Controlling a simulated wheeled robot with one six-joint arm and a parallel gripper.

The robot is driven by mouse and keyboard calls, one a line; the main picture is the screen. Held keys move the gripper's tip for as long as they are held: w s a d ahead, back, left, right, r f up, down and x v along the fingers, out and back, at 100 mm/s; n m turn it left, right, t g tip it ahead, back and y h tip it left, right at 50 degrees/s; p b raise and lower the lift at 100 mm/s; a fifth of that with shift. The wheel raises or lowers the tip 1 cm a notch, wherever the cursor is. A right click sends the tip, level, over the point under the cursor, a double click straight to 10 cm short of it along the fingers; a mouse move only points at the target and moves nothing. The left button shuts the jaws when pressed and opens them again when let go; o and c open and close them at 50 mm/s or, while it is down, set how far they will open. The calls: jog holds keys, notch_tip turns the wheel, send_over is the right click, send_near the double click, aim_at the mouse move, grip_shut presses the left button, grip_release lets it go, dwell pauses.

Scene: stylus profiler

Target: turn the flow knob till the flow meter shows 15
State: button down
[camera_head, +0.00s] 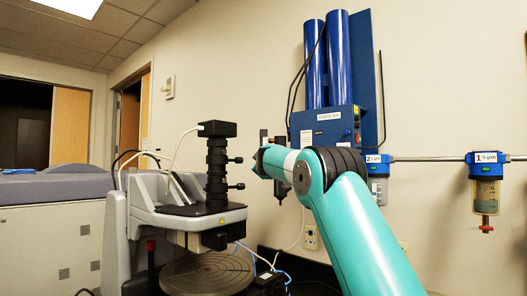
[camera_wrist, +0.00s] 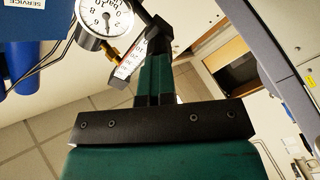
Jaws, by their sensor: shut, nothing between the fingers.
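My gripper (camera_wrist: 160,36) is shut and empty in the wrist view, its teal fingers side by side below dark tips. A slim flow meter (camera_wrist: 130,63) with a white, numbered scale stands tilted in the picture, just left of the fingers. Its reading is too small to tell. I cannot make out the flow knob; the fingers may hide it. Whether the fingertips touch anything is unclear. In the head view my arm reaches toward the wall equipment, and the gripper cannot be made out clearly.
A round pressure gauge (camera_wrist: 104,24) with a brass fitting is close left of the fingers. A blue wall unit (camera_head: 327,128) with two blue cylinders is behind my arm. A filter bowl (camera_head: 486,195) hangs at right. The profiler (camera_head: 190,215) with its round stage stands at left.

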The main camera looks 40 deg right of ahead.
jog(key=n+p, duration=0.2)
jog(key=n, duration=0.6)
jog(key=c, duration=1.8)
grip_release()
jog(key=shift+c, duration=0.2)
jog(key=shift+o, duration=0.9)
jog(key=m+b, duration=0.2)
jog(key=m, duration=0.5)
